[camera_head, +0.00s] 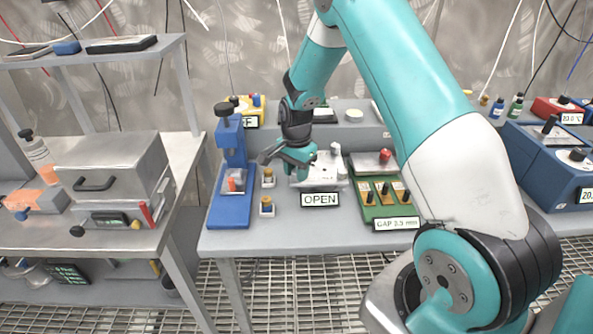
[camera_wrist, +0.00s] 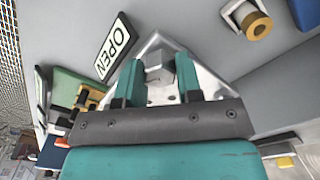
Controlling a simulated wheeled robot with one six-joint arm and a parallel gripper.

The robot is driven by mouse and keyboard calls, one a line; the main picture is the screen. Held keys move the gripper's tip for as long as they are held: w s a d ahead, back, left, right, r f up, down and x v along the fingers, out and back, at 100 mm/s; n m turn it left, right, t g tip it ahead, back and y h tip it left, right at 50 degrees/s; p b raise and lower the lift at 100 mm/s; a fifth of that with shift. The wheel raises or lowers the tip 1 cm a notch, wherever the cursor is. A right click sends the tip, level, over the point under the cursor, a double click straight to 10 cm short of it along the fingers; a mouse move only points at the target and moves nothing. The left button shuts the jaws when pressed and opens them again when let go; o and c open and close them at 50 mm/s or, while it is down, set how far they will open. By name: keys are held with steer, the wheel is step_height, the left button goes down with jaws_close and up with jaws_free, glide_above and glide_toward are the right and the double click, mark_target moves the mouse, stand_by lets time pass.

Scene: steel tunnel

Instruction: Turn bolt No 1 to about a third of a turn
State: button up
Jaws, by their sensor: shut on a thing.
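My gripper (camera_head: 290,160) is over the bench, at the left side of a pale metal fixture (camera_head: 328,172) behind a sign reading OPEN (camera_head: 320,199). In the wrist view, my gripper (camera_wrist: 160,80) has its two teal fingers on either side of a grey bolt head (camera_wrist: 159,62), shut on it. The bolt head stands on the pale metal plate (camera_wrist: 208,82), and the OPEN sign (camera_wrist: 113,46) lies beside it. No number is readable on the bolt. In the head view, my gripper hides the bolt.
A blue press (camera_head: 230,165) stands left of the fixture, with small brass-coloured parts (camera_head: 267,205) between. A green tray labelled GAP (camera_head: 392,210) is to the right. A blue box (camera_head: 548,165) stands farther right. The bench front edge is clear.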

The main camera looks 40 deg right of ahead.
steer(key=shift+m, duration=0.6)
steer(key=o, duration=0.9)
steer(key=shift+o, duration=0.2)
step_height(320, 180, up, 18)
steer(key=b, duration=0.1)
steer(key=shift+f+b, duration=0.25)
steer(key=shift+b, duration=0.05)
